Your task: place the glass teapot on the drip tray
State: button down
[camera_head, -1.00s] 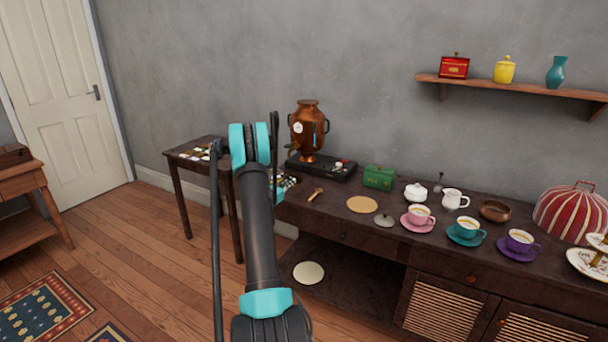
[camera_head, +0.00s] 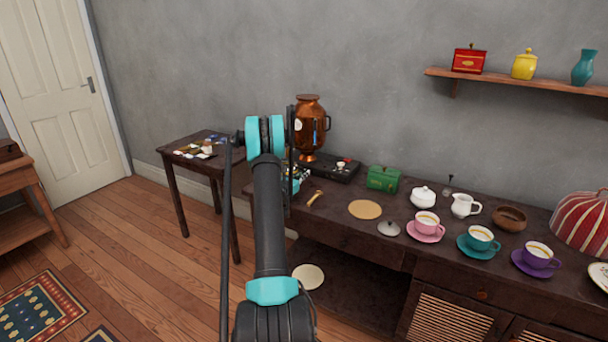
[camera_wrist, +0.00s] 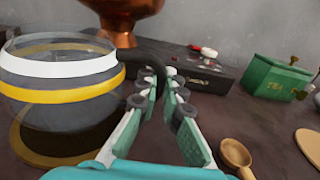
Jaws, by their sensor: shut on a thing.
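The glass teapot (camera_wrist: 60,85), with a white and a yellow band, is at the left of the wrist view. Its dark curved handle (camera_wrist: 148,58) runs between the fingers of my gripper (camera_wrist: 162,88), which is shut on it. Below the teapot is a dark round piece with a gold rim (camera_wrist: 22,150), which looks like the drip tray. I cannot tell whether the teapot touches it. In the head view my arm hides the teapot and this round piece.
A green tea box (camera_head: 383,179), a wooden scoop (camera_head: 315,197) and a round tan mat (camera_head: 364,209) are to the right. Several cups, including a pink cup (camera_head: 427,221), stand farther right.

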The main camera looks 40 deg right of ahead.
jog(key=shift+f, duration=0.25)
jog(key=c, duration=1.7)
grip_release()
jog(key=shift+r, duration=0.1)
